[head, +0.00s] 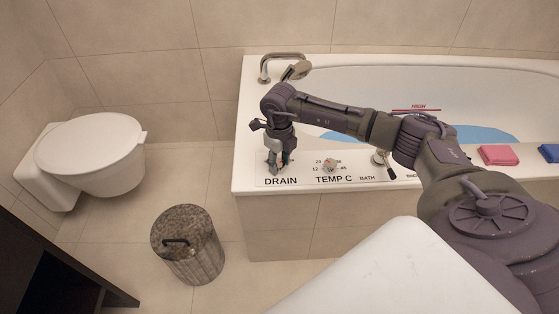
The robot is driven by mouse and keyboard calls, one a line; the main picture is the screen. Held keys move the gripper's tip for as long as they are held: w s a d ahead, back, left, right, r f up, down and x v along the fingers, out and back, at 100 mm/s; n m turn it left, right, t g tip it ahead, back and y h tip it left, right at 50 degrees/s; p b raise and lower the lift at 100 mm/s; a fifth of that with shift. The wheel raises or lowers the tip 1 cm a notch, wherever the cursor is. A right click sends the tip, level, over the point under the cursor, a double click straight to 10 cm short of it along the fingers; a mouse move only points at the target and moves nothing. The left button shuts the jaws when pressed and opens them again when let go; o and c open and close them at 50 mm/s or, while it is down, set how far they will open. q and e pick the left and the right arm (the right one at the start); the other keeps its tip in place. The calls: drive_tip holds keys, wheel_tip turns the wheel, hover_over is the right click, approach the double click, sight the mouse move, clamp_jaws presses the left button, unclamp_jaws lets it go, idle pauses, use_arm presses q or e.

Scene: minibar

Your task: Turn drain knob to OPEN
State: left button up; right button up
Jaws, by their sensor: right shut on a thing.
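My right arm reaches in from the right over the bathtub's front ledge. My right gripper (279,159) points down above the DRAIN label (281,181) and is shut on the drain knob. The gripper hides nearly all of the knob, so I cannot read its setting. My left gripper is not in view.
The temperature knob (329,165) with its number scale sits just right of the gripper. A bath lever (381,158) is farther right. The tub (246,120) has a faucet (283,57) behind the gripper. Pink (499,155) and blue blocks lie right. A bin (193,262) and toilet (90,150) stand left.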

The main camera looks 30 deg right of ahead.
sight(280, 163)
drive_tip(key=o, duration=1.1)
drive_tip(key=shift+o, duration=0.2)
wheel_tip(280, 163, up, 12)
